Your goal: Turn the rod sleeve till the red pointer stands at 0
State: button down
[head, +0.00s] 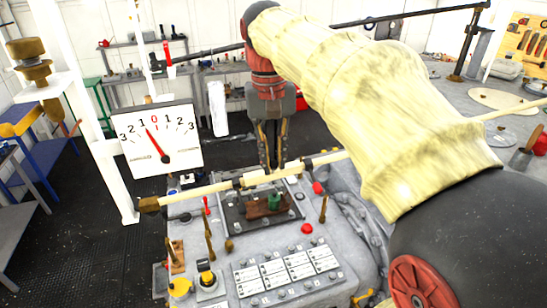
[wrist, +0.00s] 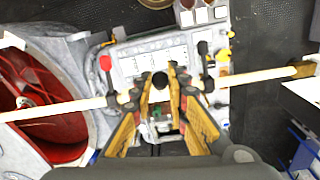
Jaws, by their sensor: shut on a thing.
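The white dial (head: 185,150) stands left of centre in the head view. Its red pointer (head: 155,143) leans left of the red 0, at about the left-hand 1. A pale rod (head: 205,190) runs across below the dial, and it also shows in the wrist view (wrist: 60,107). My gripper (head: 271,168) points down at the rod, shut on the rod sleeve (head: 256,178). The fingers hide much of the sleeve.
A grey console (head: 285,240) with a label panel, levers and red knobs lies below the rod. A red-lined round opening (wrist: 40,100) is at the left in the wrist view. Shelves (head: 145,50) stand at the back. Dark floor (head: 90,240) is open at the left.

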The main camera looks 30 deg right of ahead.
jog(key=s+f+t+b, duration=0.1)
jog(key=b, duration=0.2)
jog(key=s+f+t+h+b, duration=0.1)
jog(key=b, duration=0.3)
jog(key=s+f+t+b, duration=0.1)
jog(key=t+b, duration=0.1)
jog(key=b, duration=0.2)
jog(key=shift+s+a+f+n, duration=0.1)
jog(key=shift+a+n, duration=0.2)
jog(key=shift+a, duration=0.1)
jog(key=c, duration=1.8)
grip_release()
jog(key=shift+o, duration=0.3)
jog(key=v, duration=1.2)
jog(key=shift+s+a, duration=0.2)
jog(key=shift+a, duration=0.1)
jog(key=shift+f, duration=0.1)
